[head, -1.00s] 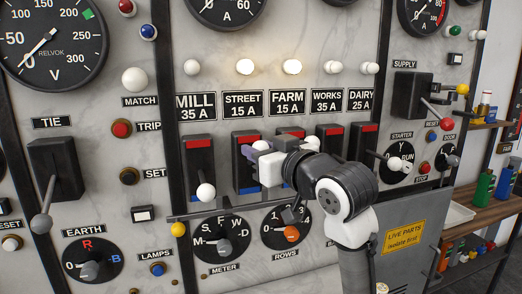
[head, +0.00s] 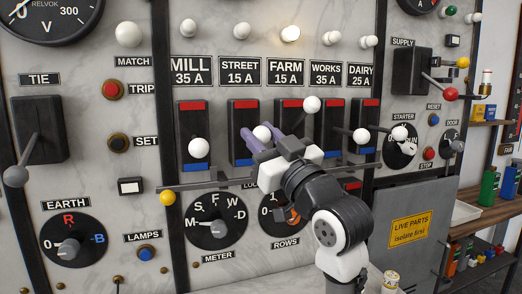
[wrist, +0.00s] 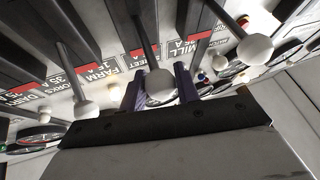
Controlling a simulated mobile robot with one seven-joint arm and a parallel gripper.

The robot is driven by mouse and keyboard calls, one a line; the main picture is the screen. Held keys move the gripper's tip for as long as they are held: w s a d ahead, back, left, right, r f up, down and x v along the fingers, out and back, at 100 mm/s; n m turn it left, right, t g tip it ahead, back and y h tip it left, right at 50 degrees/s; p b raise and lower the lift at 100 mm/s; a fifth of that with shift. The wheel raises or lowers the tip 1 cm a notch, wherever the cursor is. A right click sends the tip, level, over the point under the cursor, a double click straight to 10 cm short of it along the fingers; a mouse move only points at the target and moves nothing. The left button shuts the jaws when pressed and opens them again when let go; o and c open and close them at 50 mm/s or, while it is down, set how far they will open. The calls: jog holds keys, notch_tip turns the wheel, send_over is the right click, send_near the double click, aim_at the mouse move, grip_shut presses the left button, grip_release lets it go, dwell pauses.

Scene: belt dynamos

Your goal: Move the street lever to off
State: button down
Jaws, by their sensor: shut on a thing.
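The street lever's black switch base (head: 241,113) is under the STREET 15 A label (head: 239,71), with a red mark at its top and a blue one low down. Its white knob (head: 262,133) sits between the two purple fingers of my gripper (head: 262,137), which is shut on it. In the wrist view the knob (wrist: 160,86) is between the fingers, with its rod running back to the panel. The street lamp (head: 239,37) looks unlit. My gripper hides part of the base's right side.
The mill lever's knob (head: 198,147) is close on the left. The farm lever's knob (head: 312,104) is close on the right, higher up; its lamp (head: 290,33) glows. A horizontal rail (head: 208,182) runs below the switches, above the METER dial (head: 216,220).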

jog(key=shift+f+b, duration=0.65)
jog(key=shift+f, duration=0.2)
jog(key=c, duration=1.1)
grip_release()
jog(key=shift+o, duration=0.2)
jog(key=b+v, duration=0.4)
jog(key=v, duration=0.9)
jog(key=shift+s+d+f, duration=0.2)
jog(key=shift+s, duration=0.15)
